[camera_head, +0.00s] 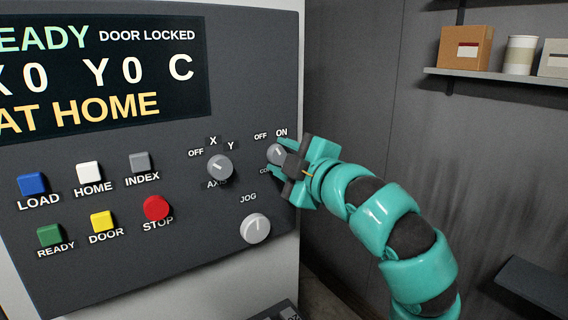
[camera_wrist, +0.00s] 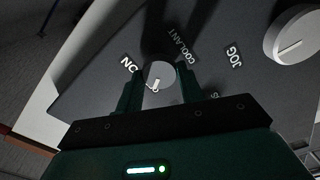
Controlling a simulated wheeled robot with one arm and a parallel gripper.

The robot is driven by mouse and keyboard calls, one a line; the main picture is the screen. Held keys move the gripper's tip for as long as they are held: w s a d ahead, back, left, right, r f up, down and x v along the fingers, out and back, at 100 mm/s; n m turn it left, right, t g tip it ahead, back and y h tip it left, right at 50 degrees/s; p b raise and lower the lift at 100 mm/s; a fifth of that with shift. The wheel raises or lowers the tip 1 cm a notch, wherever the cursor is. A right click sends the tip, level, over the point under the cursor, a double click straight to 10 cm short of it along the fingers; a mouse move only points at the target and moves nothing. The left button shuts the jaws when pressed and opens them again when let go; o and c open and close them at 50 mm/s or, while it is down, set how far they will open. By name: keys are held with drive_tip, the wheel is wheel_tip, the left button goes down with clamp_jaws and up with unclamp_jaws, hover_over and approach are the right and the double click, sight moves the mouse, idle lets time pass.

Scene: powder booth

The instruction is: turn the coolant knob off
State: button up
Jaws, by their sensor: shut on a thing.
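The coolant knob (camera_head: 276,154) is a small round grey knob at the right edge of the dark control panel, with OFF and ON labels above it. My gripper (camera_head: 280,156) reaches it from the right, with one finger above and one below it. In the wrist view the knob (camera_wrist: 160,73) sits between the two fingers of my gripper (camera_wrist: 159,86), which are shut on it. The ON label is visible at left and COOLANT above; the OFF label is not visible there.
The axis knob (camera_head: 219,168) is left of the coolant knob, and the jog knob (camera_head: 256,228) is below. The red stop button (camera_head: 156,208) and several coloured buttons are further left. A shelf (camera_head: 500,76) with boxes and a cup hangs on the right wall.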

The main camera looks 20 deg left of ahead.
drive_tip(key=shift+n, duration=0.5)
drive_tip(key=o, duration=1)
drive_tip(key=b+v, duration=0.5)
drive_tip(key=v, duration=1.2)
drive_tip(key=shift+s+d+f, duration=0.1)
drive_tip(key=shift+s+d, duration=0.05)
drive_tip(key=shift+s, duration=0.05)
